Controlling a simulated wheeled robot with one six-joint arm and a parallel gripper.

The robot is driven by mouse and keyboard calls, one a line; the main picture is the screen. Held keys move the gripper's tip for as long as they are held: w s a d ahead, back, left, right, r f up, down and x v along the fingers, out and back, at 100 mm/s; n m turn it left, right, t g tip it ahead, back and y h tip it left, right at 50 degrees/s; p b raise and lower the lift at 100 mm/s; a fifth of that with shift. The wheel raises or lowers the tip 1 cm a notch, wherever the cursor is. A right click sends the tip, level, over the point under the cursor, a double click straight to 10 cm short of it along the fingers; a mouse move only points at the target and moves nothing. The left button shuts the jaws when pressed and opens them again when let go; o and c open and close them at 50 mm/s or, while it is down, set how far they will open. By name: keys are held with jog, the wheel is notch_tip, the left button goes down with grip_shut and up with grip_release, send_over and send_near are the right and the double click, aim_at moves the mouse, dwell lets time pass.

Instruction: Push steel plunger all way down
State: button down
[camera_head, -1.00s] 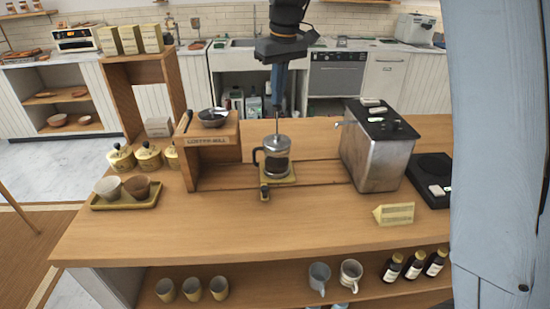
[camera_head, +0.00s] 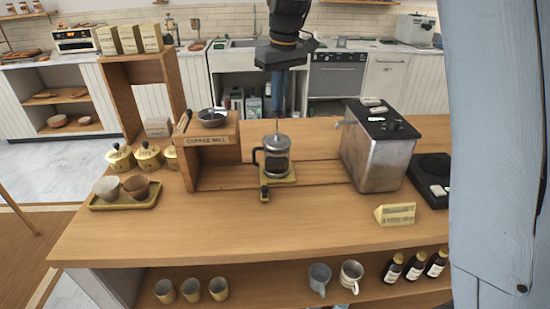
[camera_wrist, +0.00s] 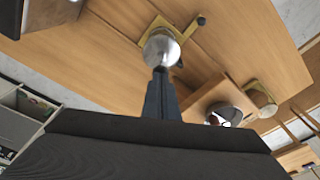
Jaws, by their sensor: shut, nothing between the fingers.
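The French press (camera_head: 276,160) stands upright on a yellow-green base in the middle of the counter. It has a glass body, a steel lid and a dark handle on its left. The steel plunger rod (camera_head: 277,124) shows as a short length above the lid. My gripper (camera_head: 277,103) is shut and empty, pointing down directly above the press. In the wrist view, my gripper (camera_wrist: 160,72) overlaps the round steel lid (camera_wrist: 161,48). The fingertips hide the plunger's top, so I cannot tell whether they touch it.
A coffee mill (camera_head: 212,140) on a wooden stand is left of the press. A steel machine (camera_head: 375,150) stands to the right. A tray (camera_head: 125,202) with two cups sits at the left. A small sign (camera_head: 395,214) stands at front right.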

aim_at(278, 116)
jog(key=shift+f+b, duration=0.95)
jog(key=shift+f, duration=1.9)
dwell(0.4)
jog(key=shift+r, duration=0.2)
jog(key=shift+r+p, duration=2.95)
jog(key=shift+r, duration=0.95)
jog(key=s+d+f+m+b, duration=0.1)
jog(key=s+d+f, duration=0.3)
jog(key=s, duration=0.5)
jog(key=s+d+f+m+b, duration=0.2)
jog(key=s+d+f+m, duration=0.1)
jog(key=s+f, duration=0.5)
jog(key=s+d+f+m+b, duration=0.2)
jog(key=s+d+f, duration=0.4)
jog(key=s, duration=0.4)
jog(key=shift+s+h, duration=0.2)
jog(key=shift+h, duration=0.2)
jog(key=shift+f, duration=0.1)
